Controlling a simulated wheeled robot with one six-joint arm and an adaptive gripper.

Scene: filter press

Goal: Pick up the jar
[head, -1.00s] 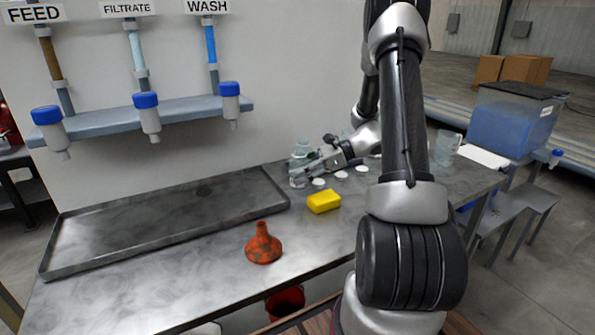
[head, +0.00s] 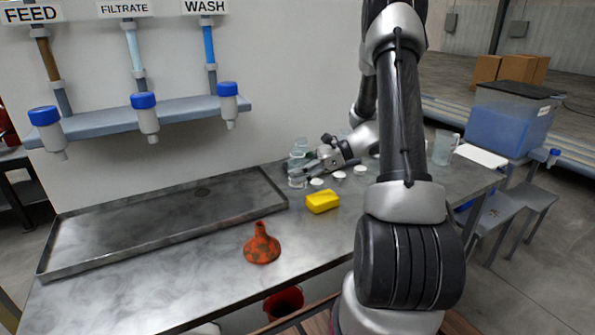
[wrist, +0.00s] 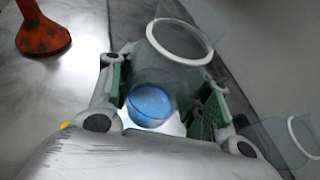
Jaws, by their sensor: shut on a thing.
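The jar (wrist: 165,70) is clear, with a white ring at its rim and a bluish round patch showing through it. In the wrist view it sits between the green pads of my gripper (wrist: 166,95), which is shut on it. In the head view my gripper (head: 308,171) is low over the back of the bench, and the jar (head: 297,182) shows small at its fingertips. I cannot tell whether the jar touches the bench. A second clear jar (wrist: 280,142) is right of my gripper in the wrist view.
Several white lids (head: 339,175) lie near the gripper. A yellow sponge-like block (head: 322,201) and an orange funnel (head: 262,245) stand in front. A shallow metal tray (head: 150,262) fills the left. A clear beaker (head: 443,148) and a blue tank (head: 510,123) are at right.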

